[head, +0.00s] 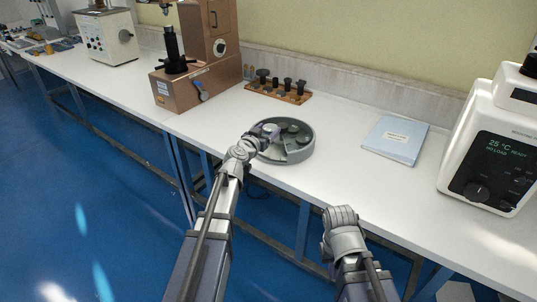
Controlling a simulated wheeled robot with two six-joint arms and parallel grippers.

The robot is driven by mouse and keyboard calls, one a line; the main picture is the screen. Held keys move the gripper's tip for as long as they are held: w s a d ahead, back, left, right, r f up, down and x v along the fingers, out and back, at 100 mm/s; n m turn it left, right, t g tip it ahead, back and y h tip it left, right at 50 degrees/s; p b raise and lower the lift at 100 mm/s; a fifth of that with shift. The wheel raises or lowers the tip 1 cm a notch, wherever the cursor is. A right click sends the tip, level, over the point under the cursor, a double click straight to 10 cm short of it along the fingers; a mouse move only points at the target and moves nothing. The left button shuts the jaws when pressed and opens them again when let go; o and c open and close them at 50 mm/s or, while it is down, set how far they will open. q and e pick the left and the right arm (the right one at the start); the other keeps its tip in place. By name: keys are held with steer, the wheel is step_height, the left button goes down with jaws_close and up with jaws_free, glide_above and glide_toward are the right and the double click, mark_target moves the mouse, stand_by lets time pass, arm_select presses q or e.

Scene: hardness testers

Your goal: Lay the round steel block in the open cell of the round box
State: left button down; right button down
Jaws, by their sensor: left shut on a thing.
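The round box (312,146) is a grey, low tray on the white bench, holding several dark round pieces. A lighter notch shows at its front; I cannot clearly make out which cell is open. My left gripper (266,134) is over the left part of the box. It is shut on a small pale round piece, the round steel block (271,129), largely hidden by the gripper. I cannot tell whether the block touches the box. My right gripper (341,214) is in front of the bench's front edge, away from the box; its finger opening is unclear.
A wooden rack (280,93) with several dark pieces stands behind the box. A brown tester (205,83) stands at the back left. A pale blue booklet (396,139) lies right of the box, and a white tester (490,150) stands further right. Bench around the booklet is clear.

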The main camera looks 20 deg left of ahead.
mark_target(268, 154)
arm_select(q)
step_height(268, 154, down, 9)
steer(key=b, duration=0.8)
steer(key=shift+r, duration=0.1)
steer(key=shift+c, duration=2.4)
jaws_free()
steer(key=shift+f, duration=0.2)
steer(key=o, duration=0.4)
steer(key=shift+o, duration=0.2)
steer(key=shift+r, duration=0.15)
